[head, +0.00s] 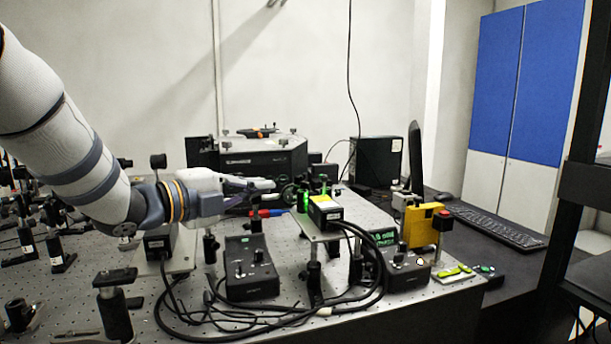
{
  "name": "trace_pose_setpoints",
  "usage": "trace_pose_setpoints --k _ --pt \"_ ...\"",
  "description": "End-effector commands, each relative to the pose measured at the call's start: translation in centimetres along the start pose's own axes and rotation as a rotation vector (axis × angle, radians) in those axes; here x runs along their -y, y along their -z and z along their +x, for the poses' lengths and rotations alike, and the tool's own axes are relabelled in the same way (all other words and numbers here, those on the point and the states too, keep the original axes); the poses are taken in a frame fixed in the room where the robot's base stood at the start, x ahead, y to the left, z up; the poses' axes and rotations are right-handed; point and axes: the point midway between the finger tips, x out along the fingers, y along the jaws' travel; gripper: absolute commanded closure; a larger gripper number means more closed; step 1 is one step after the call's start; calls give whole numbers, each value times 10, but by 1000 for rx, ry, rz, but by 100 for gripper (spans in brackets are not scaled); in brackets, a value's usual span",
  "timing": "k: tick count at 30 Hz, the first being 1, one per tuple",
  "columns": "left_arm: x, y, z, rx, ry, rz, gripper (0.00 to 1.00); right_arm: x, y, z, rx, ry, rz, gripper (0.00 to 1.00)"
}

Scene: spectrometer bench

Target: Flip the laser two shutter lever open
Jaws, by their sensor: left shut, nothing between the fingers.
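My left gripper (268,184) reaches in from the left above the bench. It is shut and empty, its tips pointing right, just left of a laser head with a yellow top (325,208) on a raised plate. Another dark laser head (160,237) sits on a plate at the left, under my arm. I cannot tell which head is laser two. A shutter lever is too small to make out. Whether the fingertips touch anything near the yellow-topped head is unclear. My right gripper is out of view.
Two black control boxes, one at centre left (251,268) and one at right (404,269), stand on the perforated bench with looping cables. A yellow box (419,225) stands at right. A large black instrument (262,160) is behind. Optic posts crowd the left.

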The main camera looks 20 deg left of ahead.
Motion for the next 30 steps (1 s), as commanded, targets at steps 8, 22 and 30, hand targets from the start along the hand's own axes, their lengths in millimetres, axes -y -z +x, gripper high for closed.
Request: trace_pose_setpoints --k 8,22,30 --pt "1 0 0 -1 1 2 100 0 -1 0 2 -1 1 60" --pt "-6 0 79 -2 -6 -1 100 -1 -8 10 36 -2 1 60" --pt "-5 0 128 -2 -4 -1 100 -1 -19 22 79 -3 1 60"
